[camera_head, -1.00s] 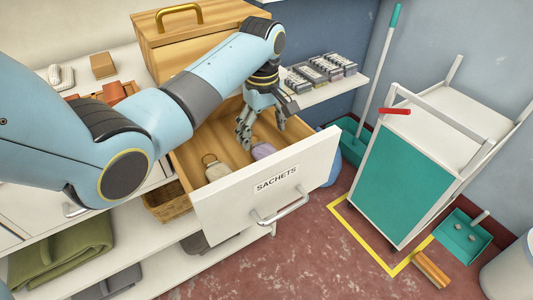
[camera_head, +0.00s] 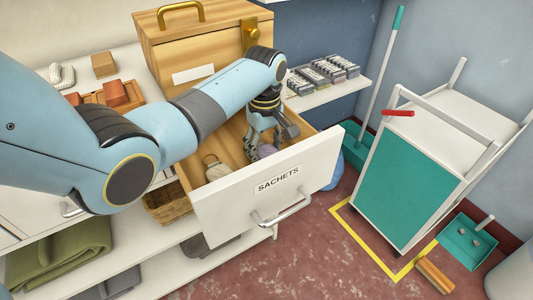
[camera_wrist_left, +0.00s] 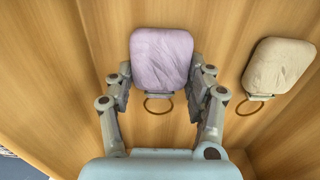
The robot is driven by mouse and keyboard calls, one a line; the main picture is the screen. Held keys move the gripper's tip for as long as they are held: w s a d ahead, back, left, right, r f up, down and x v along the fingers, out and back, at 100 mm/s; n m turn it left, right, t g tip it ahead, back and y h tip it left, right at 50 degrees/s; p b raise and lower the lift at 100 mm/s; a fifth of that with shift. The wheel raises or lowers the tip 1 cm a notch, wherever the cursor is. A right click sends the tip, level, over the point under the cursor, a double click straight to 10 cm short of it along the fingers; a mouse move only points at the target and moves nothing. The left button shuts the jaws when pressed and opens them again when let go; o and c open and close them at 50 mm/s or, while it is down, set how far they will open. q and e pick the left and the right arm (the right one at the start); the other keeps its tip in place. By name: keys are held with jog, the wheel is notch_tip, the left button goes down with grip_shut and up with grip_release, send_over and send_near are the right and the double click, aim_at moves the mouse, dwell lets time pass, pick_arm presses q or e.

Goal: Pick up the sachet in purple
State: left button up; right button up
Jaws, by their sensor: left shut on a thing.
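The purple sachet (camera_wrist_left: 162,57) is a rounded pouch with a ring at one end. In the left wrist view it lies between the fingers of my left gripper (camera_wrist_left: 160,76), which is shut on it from both sides. In the head view my left gripper (camera_head: 262,153) reaches down into the open wooden drawer labelled SACHETS (camera_head: 225,212). There the purple sachet (camera_head: 268,151) is mostly hidden behind the fingers. My right gripper is out of view.
A beige sachet (camera_wrist_left: 279,66) with a ring lies beside it in the drawer, also visible in the head view (camera_head: 214,169). The drawer's walls and white front surround the gripper. A shelf with grey packs (camera_head: 325,70) stands behind, and a white-and-teal cart (camera_head: 410,180) at right.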

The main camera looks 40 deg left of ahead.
aim_at(265, 148)
pick_arm(q)
jog(key=shift+c, duration=1)
notch_tip(265, 148, up, 13)
jog(key=p, duration=0.3)
jog(key=w+d+b, duration=0.3)
jog(key=w, duration=0.5)
jog(key=w+d+f+b, duration=0.1)
jog(key=w+d+b, duration=0.3)
jog(key=w, duration=0.4)
jog(key=shift+w, duration=0.3)
